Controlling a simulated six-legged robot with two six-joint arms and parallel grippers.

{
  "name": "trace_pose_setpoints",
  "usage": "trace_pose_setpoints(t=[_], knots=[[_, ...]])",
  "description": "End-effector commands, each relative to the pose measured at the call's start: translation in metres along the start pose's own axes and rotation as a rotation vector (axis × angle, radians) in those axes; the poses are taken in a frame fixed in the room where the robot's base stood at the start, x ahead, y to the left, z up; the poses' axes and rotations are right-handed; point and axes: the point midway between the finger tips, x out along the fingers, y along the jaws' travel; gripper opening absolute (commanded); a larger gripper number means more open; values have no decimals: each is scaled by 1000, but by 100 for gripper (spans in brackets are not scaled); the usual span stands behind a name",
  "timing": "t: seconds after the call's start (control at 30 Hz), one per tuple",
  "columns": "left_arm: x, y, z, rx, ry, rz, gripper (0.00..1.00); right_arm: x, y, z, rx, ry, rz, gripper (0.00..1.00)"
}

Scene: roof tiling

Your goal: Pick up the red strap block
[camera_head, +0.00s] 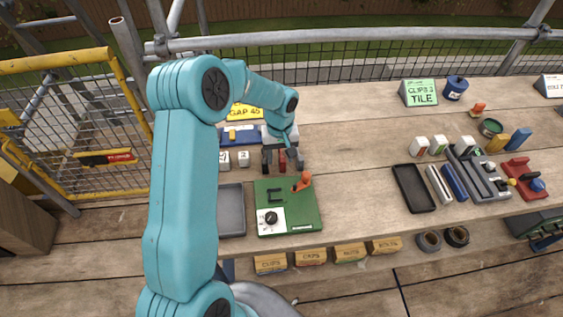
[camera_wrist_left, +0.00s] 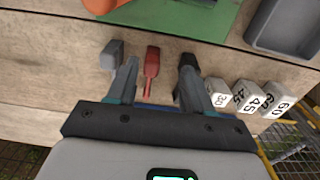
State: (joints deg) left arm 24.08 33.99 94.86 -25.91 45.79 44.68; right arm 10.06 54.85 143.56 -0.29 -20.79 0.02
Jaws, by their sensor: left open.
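The red strap block (camera_wrist_left: 152,68) lies on the wooden bench, narrow end towards my wrist in the left wrist view. It also shows in the head view (camera_head: 282,161), small and partly covered by my gripper. My left gripper (camera_wrist_left: 157,84) is open, with one finger on each side of the red block's line. A gap shows between the block and each finger, and nothing is held. In the head view my left gripper (camera_head: 282,150) is over the row of blocks. My right gripper is in neither view.
A grey block (camera_wrist_left: 112,53) and a dark block (camera_wrist_left: 187,61) flank the red one closely, near the fingers. A green board (camera_head: 297,219) with an orange part and a grey tray (camera_head: 231,211) are nearby. Numbered white blocks (camera_wrist_left: 244,91) stand to one side.

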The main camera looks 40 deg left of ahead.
Motion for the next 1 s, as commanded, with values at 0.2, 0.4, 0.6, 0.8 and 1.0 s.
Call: trace_pose_setpoints(t=[0.2,0.4,0.6,0.8,1.0], knots=[[24,3,-4,0,-4,-2,51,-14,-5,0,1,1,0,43],[51,6,-6,1,-1,0,51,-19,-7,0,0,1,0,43],[54,6,-7,0,1,2,51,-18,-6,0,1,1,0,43],[54,6,-6,1,1,1,2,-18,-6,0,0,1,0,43],[54,6,-6,1,1,1,0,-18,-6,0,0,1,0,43]])
